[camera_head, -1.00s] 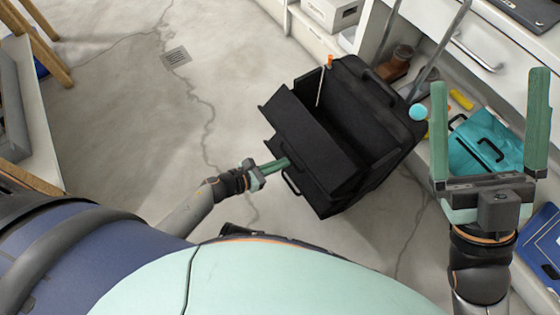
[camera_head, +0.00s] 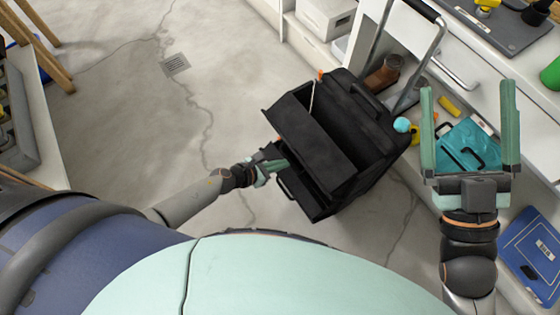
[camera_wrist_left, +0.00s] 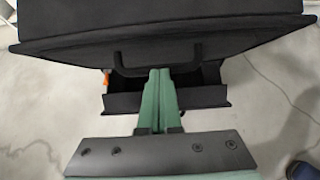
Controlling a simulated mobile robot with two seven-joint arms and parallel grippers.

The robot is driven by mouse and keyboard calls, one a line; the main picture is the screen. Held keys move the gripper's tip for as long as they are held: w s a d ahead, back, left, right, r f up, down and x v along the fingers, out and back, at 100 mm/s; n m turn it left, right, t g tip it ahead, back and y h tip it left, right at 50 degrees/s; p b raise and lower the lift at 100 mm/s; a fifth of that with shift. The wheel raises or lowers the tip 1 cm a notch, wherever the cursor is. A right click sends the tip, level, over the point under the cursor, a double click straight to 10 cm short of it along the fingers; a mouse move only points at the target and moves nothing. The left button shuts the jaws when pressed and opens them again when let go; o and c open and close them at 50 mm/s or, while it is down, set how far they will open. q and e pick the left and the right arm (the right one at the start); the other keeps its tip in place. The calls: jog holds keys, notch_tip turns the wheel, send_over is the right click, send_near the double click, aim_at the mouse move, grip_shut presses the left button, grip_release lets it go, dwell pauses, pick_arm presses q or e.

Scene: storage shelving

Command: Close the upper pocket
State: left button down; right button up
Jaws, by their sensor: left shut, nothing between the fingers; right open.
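The black tool bag (camera_head: 355,135) stands on the floor in the head view, with a long handle behind it. Its upper pocket flap (camera_head: 305,135) leans outward on the left side, leaving a dark gap behind it. A lower pocket (camera_head: 302,198) also stands open below. My left gripper (camera_head: 278,165) is shut and empty, its fingertips at the bag's front by the upper pocket. In the left wrist view its green fingers (camera_wrist_left: 158,85) point at the black front, just below a handle loop (camera_wrist_left: 155,48); contact is unclear. My right gripper (camera_head: 468,130) is open and empty, at the right.
A cyan ball (camera_head: 402,124) shows beside the black bag. The floor (camera_head: 120,130) at left is clear.

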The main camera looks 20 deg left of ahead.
aim_at(299, 147)
pick_arm(q)
jog(key=w+d+r+p, duration=0.1)
jog(key=w+r, duration=0.1)
jog(key=w+d+r+p, duration=0.1)
jog(key=w+d+p, duration=0.1)
jog(key=shift+w+d+r, duration=0.15)
jog(key=shift+r, duration=0.2)
jog(key=shift+w+d+r, duration=0.3)
jog(key=shift+w+d, duration=0.2)
jog(key=shift+w, duration=0.1)
pick_arm(e)
notch_tip(299, 147, down, 21)
jog(key=w+d+m+g+h, duration=0.1)
jog(key=w+m+g+h, duration=0.1)
jog(key=m+g+h, duration=0.3)
jog(key=shift+w+d+r+g+h, duration=0.2)
jog(key=shift+w+d+g+h, duration=0.35)
jog(key=shift+g, duration=0.95)
jog(key=shift+s+a+f, duration=0.1)
jog(key=shift+s+a, duration=0.05)
jog(key=shift+s, duration=0.05)
